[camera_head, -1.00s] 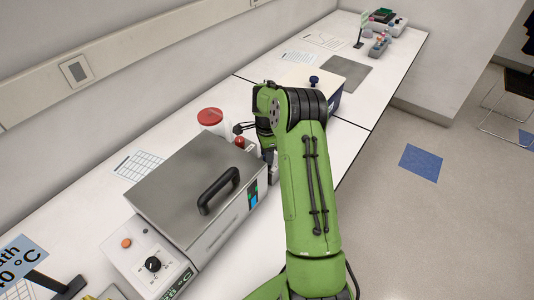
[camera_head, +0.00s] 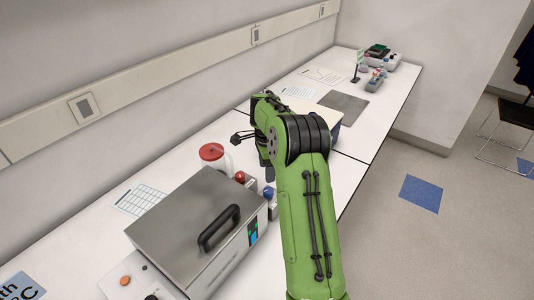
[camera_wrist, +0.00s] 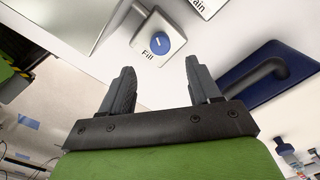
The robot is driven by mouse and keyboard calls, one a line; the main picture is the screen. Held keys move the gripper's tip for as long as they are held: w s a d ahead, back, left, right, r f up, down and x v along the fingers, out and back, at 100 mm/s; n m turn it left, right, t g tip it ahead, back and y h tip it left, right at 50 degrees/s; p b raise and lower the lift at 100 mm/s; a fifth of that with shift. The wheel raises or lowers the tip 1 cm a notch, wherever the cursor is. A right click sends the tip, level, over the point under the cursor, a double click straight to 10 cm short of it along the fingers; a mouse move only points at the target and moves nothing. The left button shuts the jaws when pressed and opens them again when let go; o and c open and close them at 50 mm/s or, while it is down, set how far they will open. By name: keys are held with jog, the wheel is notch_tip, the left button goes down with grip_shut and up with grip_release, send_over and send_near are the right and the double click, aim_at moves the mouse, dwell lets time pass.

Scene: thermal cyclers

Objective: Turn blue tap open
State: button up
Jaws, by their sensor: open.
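The blue tap (camera_head: 269,193) sits at the right back corner of the grey lidded bath (camera_head: 187,213), beside a red tap (camera_head: 240,176). In the wrist view the blue tap (camera_wrist: 160,43) is a round blue knob with a short white line, on a pale block labelled "Fill". My gripper (camera_wrist: 160,78) is open and empty. The knob shows beyond the fingertips, roughly centred between them and apart from them.
A label ending in "ain" (camera_wrist: 204,5) is near the knob. A dark blue box with a grey handle (camera_wrist: 262,75) lies to the right in the wrist view. A red-lidded jar (camera_head: 212,153) stands behind the bath. Bare bench (camera_head: 343,178) shows right of my arm.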

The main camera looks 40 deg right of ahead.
notch_tip(320, 180, up, 6)
jog(key=shift+f+p, duration=0.25)
jog(key=shift+p, duration=0.2)
